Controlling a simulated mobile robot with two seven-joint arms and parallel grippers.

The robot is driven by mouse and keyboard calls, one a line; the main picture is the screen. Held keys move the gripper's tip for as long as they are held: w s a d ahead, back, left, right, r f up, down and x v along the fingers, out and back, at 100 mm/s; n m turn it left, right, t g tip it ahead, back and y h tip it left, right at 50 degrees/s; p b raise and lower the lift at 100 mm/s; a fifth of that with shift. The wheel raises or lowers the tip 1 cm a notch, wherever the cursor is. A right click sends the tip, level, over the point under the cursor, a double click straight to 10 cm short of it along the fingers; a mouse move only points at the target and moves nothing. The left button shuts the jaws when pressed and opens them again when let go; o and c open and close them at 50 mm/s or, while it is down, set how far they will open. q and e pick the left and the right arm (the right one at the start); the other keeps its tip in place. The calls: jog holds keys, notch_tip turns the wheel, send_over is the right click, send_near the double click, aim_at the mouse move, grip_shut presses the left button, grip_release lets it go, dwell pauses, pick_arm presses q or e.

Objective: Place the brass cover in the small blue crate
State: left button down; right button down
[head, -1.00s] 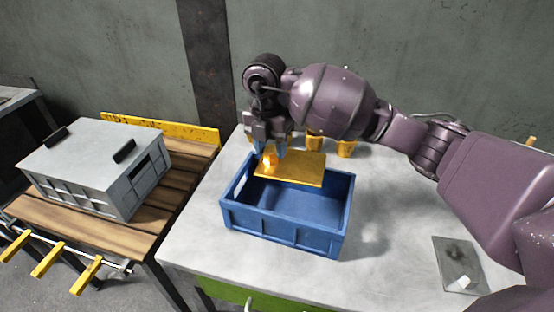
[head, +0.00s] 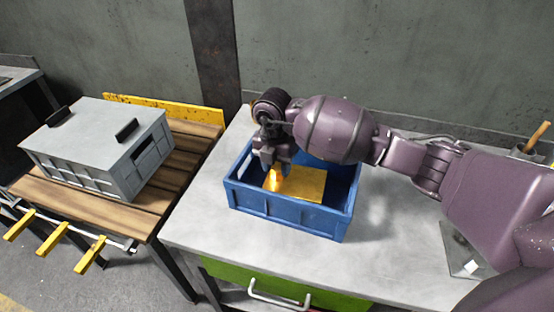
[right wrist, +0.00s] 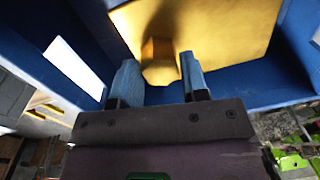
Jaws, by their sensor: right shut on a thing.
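The brass cover (head: 308,184) is a flat yellow plate with a block-like knob (right wrist: 160,62). It is inside the small blue crate (head: 290,217), below the rim; I cannot tell whether it touches the crate floor. My right gripper (head: 273,169) reaches down into the left part of the crate and is shut on the cover's knob. In the right wrist view, its two blue fingers (right wrist: 158,82) stand on either side of the knob, with the plate (right wrist: 215,40) beyond. The crate walls surround the cover. My left gripper is not in view.
The blue crate stands on a grey table (head: 205,220) with a green drawer (head: 290,287). A grey lidded box (head: 95,150) sits on a wooden bench at left. A dark flat plate (head: 462,248) lies at right.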

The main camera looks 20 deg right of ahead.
aim_at(277, 177)
notch_tip(277, 177, down, 4)
jog(key=shift+r+b, duration=0.1)
jog(key=shift+b, duration=0.2)
jog(key=shift+f, duration=0.35)
jog(key=shift+f, duration=0.15)
jog(key=c, duration=0.6)
grip_release()
jog(key=shift+f, duration=0.1)
jog(key=r, duration=0.3)
jog(key=r+p, duration=0.1)
jog(key=r, duration=0.7)
jog(key=shift+w+a+r, duration=0.1)
jog(key=shift+w+a, duration=0.1)
jog(key=shift+a, duration=0.05)
jog(key=shift+r, duration=0.5)
